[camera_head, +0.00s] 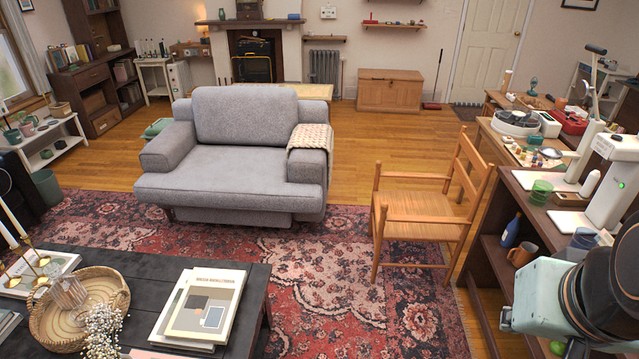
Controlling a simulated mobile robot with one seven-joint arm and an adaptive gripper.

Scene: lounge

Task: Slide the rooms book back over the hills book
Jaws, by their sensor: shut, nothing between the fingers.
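Two overlapping books lie on the dark coffee table (255,285), low in the head view. The upper book (232,287) has a cream cover with a dark square and a pale blue-grey square. The lower book (172,306) is white and shows along the left side of the upper one. Most of the lower cover is hidden. I cannot read the titles, so I cannot tell which is rooms or hills. My gripper is not in view; only a mint and black part of my arm shows at the lower right.
A woven tray (120,300) with a glass vessel stands left of the books, with small white flowers (103,325) beside it. Another book lies under brass candle holders at far left. A grey armchair (240,150) stands behind the table, a wooden chair (425,215) to the right.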

